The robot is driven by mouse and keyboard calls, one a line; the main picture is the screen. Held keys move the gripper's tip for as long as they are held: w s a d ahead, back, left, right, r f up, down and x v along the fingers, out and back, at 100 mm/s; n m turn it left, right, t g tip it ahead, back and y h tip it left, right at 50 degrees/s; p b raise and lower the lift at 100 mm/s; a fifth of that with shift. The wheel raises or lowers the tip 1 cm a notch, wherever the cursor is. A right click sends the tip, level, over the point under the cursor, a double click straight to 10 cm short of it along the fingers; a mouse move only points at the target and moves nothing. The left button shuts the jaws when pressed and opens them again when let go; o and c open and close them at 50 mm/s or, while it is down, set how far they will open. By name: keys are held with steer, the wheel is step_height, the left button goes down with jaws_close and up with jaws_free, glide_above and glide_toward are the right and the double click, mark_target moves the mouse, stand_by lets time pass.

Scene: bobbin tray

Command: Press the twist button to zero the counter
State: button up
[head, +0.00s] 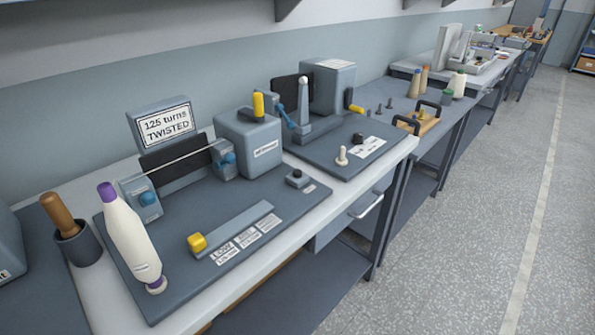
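The counter display (167,126) stands at the back of the near grey instrument and reads "125 turns TWISTED". A small dark block with a round top (297,178), which looks like a push button, sits at the right of that instrument's base plate (190,285). A small label lies beside it, too small to read. I cannot tell for certain that it is the twist button. A yellow knob (197,242) sits at the left end of a grey bar, with several labels beside it. A thread spans two blue clamps (147,199) in front of the display. My gripper is not in view.
A second instrument with a grey box (332,87) stands farther right. The floor (480,220) along the benches is clear.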

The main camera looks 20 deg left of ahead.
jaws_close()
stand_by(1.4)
